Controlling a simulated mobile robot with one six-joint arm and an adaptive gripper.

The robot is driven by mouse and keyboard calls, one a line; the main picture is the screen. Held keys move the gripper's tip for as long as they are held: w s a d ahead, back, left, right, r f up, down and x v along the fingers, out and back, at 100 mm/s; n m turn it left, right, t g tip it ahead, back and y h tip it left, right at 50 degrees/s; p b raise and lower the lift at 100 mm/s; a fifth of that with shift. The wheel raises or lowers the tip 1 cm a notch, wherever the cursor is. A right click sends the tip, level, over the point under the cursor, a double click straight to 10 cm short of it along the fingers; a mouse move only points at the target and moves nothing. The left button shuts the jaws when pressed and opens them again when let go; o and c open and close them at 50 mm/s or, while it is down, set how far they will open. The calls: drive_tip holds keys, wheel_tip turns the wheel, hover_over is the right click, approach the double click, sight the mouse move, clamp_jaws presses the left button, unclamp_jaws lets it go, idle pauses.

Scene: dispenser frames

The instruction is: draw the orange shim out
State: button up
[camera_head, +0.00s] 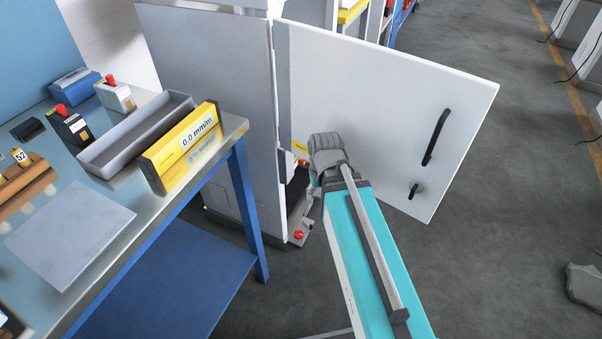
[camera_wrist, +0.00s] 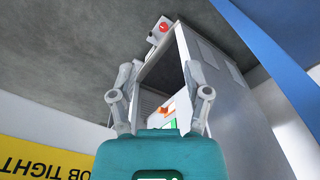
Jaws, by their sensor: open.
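A small orange piece (camera_wrist: 168,108), which looks like the orange shim, shows inside the open grey cabinet (camera_wrist: 215,85) in the wrist view. A green patch sits just below it, and its lower part is hidden by my gripper body. My gripper (camera_wrist: 160,72) is open and empty, with its two fingers apart on either side of the cabinet opening. The orange piece appears between the fingers and apart from them; its depth is hard to tell. In the head view my arm reaches to the opening of the cabinet (camera_head: 215,85) and hides most of its inside.
The cabinet's white door (camera_head: 385,110) stands open to the right of my arm. A bench (camera_head: 75,235) with a yellow level (camera_head: 182,147) and a grey tray (camera_head: 135,130) is at left. A red button (camera_head: 298,234) sits low by the cabinet. Floor at right is mostly clear.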

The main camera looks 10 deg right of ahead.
wheel_tip(320, 180, down, 19)
drive_tip(key=w+d+b, duration=0.1)
drive_tip(key=b, duration=1.6)
drive_tip(key=n+t+y+b, duration=0.5)
drive_tip(key=y, duration=0.9)
approach(304, 162)
drive_tip(key=d, duration=0.3)
drive_tip(key=shift+s+d+r, duration=0.2)
drive_tip(key=shift+r, duration=0.2)
drive_tip(key=b+x, duration=0.2)
drive_tip(key=x, duration=0.5)
drive_tip(key=b+x, duration=0.2)
drive_tip(key=x, duration=0.5)
drive_tip(key=shift+s+f, duration=0.15)
drive_tip(key=shift+f, duration=0.05)
drive_tip(key=shift+d, duration=0.1)
clamp_jaws()
